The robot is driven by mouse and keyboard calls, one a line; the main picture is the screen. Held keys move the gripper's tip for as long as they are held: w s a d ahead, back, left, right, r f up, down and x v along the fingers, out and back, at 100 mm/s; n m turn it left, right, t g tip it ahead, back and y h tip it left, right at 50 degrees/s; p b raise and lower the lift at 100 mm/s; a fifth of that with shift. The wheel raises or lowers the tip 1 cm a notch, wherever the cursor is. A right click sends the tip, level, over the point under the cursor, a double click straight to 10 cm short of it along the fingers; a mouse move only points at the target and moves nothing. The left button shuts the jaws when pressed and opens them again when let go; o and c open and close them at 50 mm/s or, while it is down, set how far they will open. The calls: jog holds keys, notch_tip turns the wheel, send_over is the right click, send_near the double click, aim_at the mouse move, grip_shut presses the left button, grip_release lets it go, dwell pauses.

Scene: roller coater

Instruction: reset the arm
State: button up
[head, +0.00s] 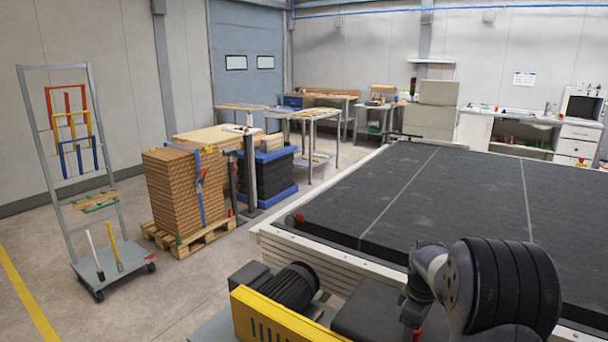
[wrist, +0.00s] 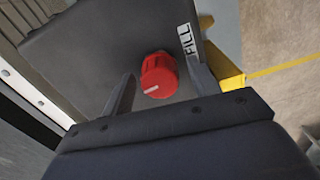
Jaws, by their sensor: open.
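My arm (head: 500,285) reaches over a dark box at the bottom right of the head view. My gripper (wrist: 160,85) shows in the wrist view with its two dark fingers apart. A red knob (wrist: 158,75) with a pale pointer line lies between the fingers in that picture, with visible gaps on both sides. The knob sits on the dark grey box (wrist: 95,45), beside a white label reading FILL (wrist: 186,39). I cannot tell how far the fingertips are from the box face.
A yellow guard (head: 280,320) and a dark motor (head: 290,287) stand left of the arm. The wide black conveyor bed (head: 400,195) lies behind. A pallet stack (head: 172,190) and a tool trolley (head: 95,262) stand at left, with open floor before them.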

jog(key=m, duration=0.4)
jog(key=shift+m, duration=0.4)
jog(key=m, duration=1)
jog(key=shift+m+b, duration=0.35)
jog(key=shift+m, duration=2.35)
